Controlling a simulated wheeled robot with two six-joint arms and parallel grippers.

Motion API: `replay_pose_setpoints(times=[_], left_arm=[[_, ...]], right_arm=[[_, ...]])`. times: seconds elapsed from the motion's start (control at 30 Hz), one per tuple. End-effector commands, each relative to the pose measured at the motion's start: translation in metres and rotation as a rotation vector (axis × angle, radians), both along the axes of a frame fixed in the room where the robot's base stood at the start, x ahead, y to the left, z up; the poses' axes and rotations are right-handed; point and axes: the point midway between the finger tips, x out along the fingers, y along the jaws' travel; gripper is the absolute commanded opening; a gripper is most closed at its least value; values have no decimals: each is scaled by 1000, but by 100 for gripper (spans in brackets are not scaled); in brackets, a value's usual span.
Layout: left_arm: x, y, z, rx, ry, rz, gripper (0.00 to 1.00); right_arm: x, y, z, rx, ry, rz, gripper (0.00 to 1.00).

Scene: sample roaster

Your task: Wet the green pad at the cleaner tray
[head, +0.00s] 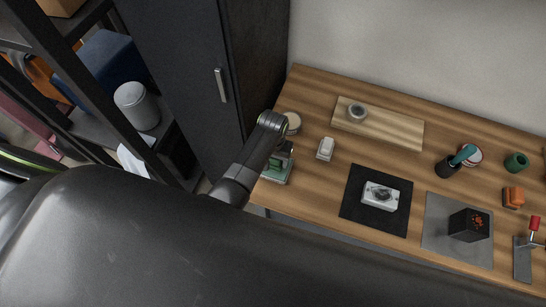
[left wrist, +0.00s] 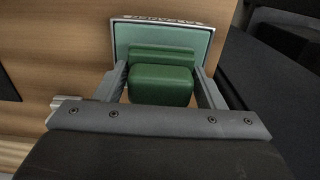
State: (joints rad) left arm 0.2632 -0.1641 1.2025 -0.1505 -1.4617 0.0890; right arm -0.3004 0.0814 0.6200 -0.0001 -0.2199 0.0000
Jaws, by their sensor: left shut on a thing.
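The cleaner tray (head: 279,177) sits at the left end of the wooden table; its pale green inside and light rim also show in the left wrist view (left wrist: 197,36). My left gripper (head: 283,155) is over the tray, pointing down. It is shut on the green pad (left wrist: 160,86), a dark green block between its two fingers in the left wrist view. The pad is at the tray's near part in that view. I cannot tell whether its underside touches the tray. My right gripper is not in view.
A small white object (head: 325,148) and a round tin (head: 292,122) stand near the tray. A wooden board (head: 395,129), a black mat (head: 357,212) with a white device, and a grey mat (head: 437,235) with a black box lie to the right. A dark cabinet (head: 190,60) stands left of the table.

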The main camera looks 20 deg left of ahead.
Motion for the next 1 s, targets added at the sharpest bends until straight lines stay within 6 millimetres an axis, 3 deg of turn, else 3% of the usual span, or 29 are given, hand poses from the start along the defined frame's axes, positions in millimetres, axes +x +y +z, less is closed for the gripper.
replay_pose_setpoints(times=[1.0], left_arm=[[0,0,-10,0,-1,0,45]], right_arm=[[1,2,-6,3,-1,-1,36]])
